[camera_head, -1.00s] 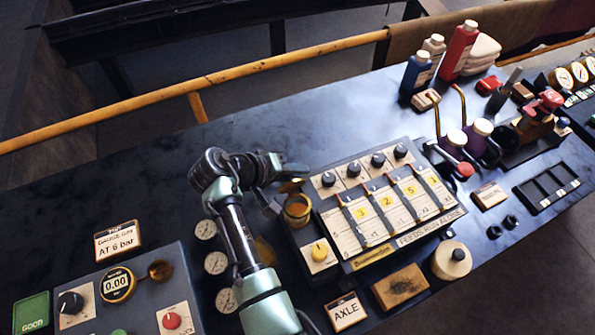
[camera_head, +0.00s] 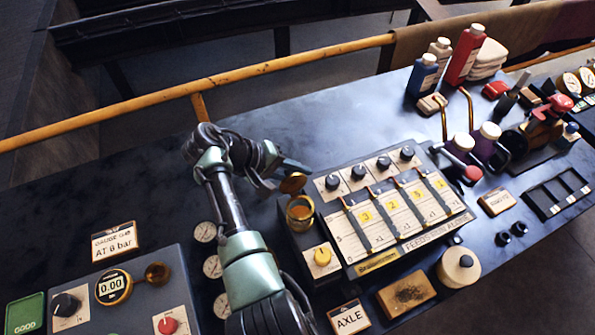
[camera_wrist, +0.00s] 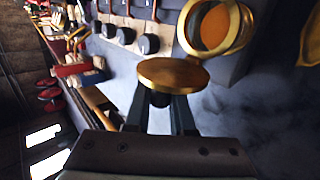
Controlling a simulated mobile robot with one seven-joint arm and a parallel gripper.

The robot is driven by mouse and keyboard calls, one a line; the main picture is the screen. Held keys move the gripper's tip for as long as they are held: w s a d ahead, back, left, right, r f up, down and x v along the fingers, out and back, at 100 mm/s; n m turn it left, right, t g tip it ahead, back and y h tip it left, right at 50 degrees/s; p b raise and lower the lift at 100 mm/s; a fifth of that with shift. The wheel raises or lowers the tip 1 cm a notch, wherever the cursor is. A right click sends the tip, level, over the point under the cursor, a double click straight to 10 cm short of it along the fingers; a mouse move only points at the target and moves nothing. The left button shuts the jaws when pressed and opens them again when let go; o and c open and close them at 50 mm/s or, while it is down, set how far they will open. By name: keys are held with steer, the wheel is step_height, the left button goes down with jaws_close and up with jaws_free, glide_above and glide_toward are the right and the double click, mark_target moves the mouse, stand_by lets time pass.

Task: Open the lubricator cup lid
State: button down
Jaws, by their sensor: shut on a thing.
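The brass lubricator cup (camera_head: 300,218) stands at the left side of the feed box, its mouth open and showing an amber-brown inside. Its round brass lid (camera_head: 292,183) is raised and tilted above the cup's far side. The wrist view shows the lid (camera_wrist: 172,74) as a disc in front of my fingertips, with the open cup (camera_wrist: 213,28) just beyond it. My gripper (camera_wrist: 160,104) is shut on a small dark knob under the lid disc. In the head view my gripper (camera_head: 282,172) comes in from the left and is partly hidden by my arm.
The feed box (camera_head: 395,212) with dark knobs and sliders stands right of the cup. Round gauges (camera_head: 205,232) lie to the left. Bottles (camera_head: 466,55) and handles stand at the back right. The bench's back left is clear.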

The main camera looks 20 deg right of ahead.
steer(key=c, duration=0.8)
jaws_free()
steer(key=shift+o, duration=0.2)
steer(key=b+v, duration=0.2)
steer(key=v, duration=1.1)
